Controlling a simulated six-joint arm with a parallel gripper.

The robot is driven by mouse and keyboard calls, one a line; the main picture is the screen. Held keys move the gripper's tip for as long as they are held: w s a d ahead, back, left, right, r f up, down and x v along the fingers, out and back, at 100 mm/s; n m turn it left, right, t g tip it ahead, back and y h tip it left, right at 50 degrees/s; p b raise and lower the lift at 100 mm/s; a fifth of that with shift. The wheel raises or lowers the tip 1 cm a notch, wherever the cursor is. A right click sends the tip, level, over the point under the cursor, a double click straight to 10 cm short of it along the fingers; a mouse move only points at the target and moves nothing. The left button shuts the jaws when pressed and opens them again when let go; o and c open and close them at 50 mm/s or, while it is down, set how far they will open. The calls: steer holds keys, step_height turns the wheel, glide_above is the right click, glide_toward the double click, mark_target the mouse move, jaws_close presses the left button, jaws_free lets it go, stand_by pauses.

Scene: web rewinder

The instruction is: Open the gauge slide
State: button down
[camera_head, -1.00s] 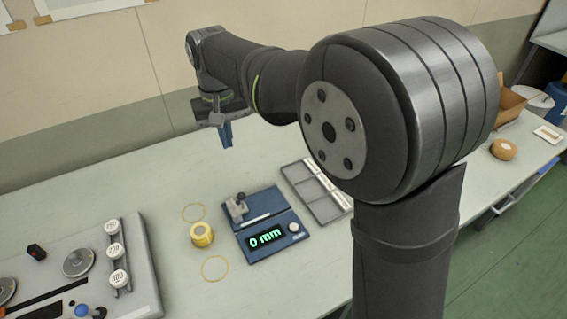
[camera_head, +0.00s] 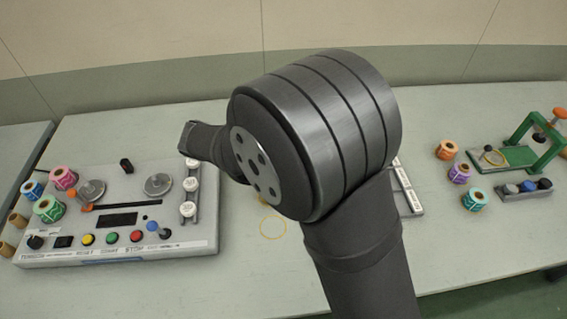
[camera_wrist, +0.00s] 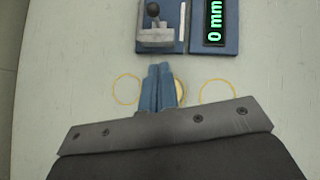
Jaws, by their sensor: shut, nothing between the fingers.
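The gauge (camera_wrist: 229,46) is a blue base at the top of the wrist view, cut off by the frame edge. Its display (camera_wrist: 215,21) reads 0 mm in green. On its left part sits the grey slide block (camera_wrist: 155,37) with a dark ball knob (camera_wrist: 152,9). My gripper (camera_wrist: 159,68) has its blue fingers together and empty. In the picture its tips lie just below the slide block, apart from it; height above the table cannot be told. In the head view my arm hides the gauge and the gripper.
A yellow roll (camera_wrist: 181,93) is partly behind the fingers, between two thin yellow rings (camera_wrist: 126,89) (camera_wrist: 217,91). In the head view, the rewinder panel (camera_head: 150,246) stands left, a grey tray (camera_head: 408,190) right of my arm, and a green frame (camera_head: 530,133) with several rolls farther right.

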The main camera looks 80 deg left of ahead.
steer(key=x, duration=0.7)
steer(key=shift+w+f, duration=0.15)
steer(key=shift+w, duration=0.1)
steer(key=w, duration=0.2)
steer(key=shift+w+a+f, duration=0.15)
steer(key=shift+w+a, duration=0.15)
steer(key=shift+a, duration=0.05)
steer(key=shift+w+a, duration=0.25)
steer(key=shift+w, duration=0.55)
steer(key=w, duration=0.9)
steer(key=shift+w, duration=0.2)
